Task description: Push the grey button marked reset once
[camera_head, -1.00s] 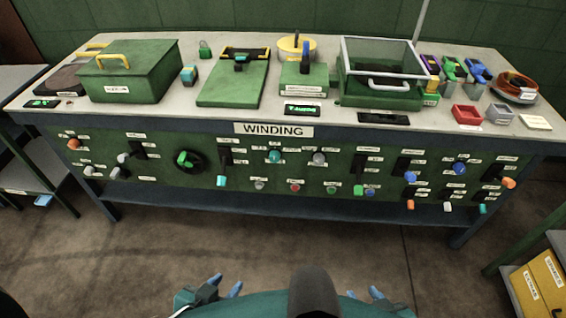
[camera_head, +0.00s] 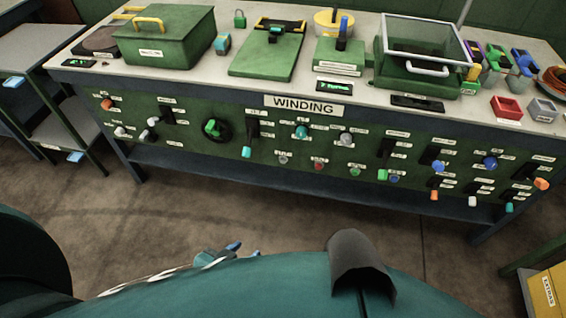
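A small grey button (camera_head: 283,158) sits low on the green front panel of the bench, left of a red button (camera_head: 319,164). The label by it is too small to read, so I cannot confirm that it says reset. A larger grey knob (camera_head: 346,138) is higher up and to the right. My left gripper (camera_head: 245,250) is below the panel, well apart from the buttons. Its two blue fingertips show apart with nothing between them, and my own body hides part of it. My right gripper is not in view.
A green button (camera_head: 355,170) and a blue one (camera_head: 393,177) continue the row to the right. The floor (camera_head: 170,220) before the bench is clear.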

